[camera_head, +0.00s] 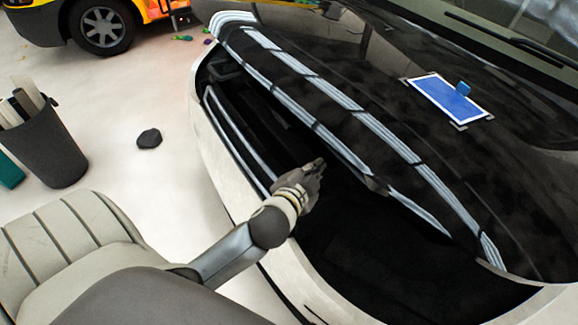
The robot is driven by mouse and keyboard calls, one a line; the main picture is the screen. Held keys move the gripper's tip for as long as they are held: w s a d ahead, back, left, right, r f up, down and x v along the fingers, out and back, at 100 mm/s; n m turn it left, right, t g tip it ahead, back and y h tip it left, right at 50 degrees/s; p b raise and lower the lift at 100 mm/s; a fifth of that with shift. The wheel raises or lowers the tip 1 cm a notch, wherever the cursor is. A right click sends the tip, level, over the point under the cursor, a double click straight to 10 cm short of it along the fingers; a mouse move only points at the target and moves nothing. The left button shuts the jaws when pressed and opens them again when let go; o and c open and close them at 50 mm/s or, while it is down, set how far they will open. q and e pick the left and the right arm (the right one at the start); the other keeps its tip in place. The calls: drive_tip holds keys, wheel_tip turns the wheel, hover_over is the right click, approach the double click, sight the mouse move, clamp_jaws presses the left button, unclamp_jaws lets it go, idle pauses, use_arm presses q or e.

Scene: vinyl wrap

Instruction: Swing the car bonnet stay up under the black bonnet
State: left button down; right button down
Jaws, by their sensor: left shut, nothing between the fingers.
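The black bonnet (395,128), with pale striped bands along its front, is raised a little above the car's dark open front bay (350,240). My left gripper (319,166) is shut and empty at the gap, just below the bonnet's front edge. Its fingertips point up and to the right; I cannot tell whether they touch the bonnet. I cannot make out the bonnet stay for certain; the bay is very dark and partly behind my left arm. My right gripper is not in view.
A blue sheet with a white border (449,97) lies on the bonnet, a small blue block (463,89) at its edge. A dark bin (45,145) with rolls stands at the left. A dark lump (149,138) lies on the pale, mostly clear floor. A yellow vehicle (100,22) stands behind.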

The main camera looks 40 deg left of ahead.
use_arm(q)
drive_tip(key=s+d+f+n+g+h, duration=0.15)
drive_tip(key=s+f+g, duration=0.4)
drive_tip(key=s, duration=0.55)
drive_tip(key=s+d+f+n+g+h, duration=0.1)
drive_tip(key=s+d+f+n+g, duration=0.35)
drive_tip(key=s, duration=0.65)
wheel_tip(320, 180, down, 28)
drive_tip(key=s+a+m+g, duration=0.1)
drive_tip(key=s+a+g, duration=0.1)
drive_tip(key=s+a+f+g, duration=0.1)
drive_tip(key=s+a+f, duration=0.1)
drive_tip(key=s+f, duration=1.3)
drive_tip(key=shift+s+a+f+m, duration=0.25)
drive_tip(key=shift+s+f+m, duration=0.1)
drive_tip(key=shift+s, duration=0.4)
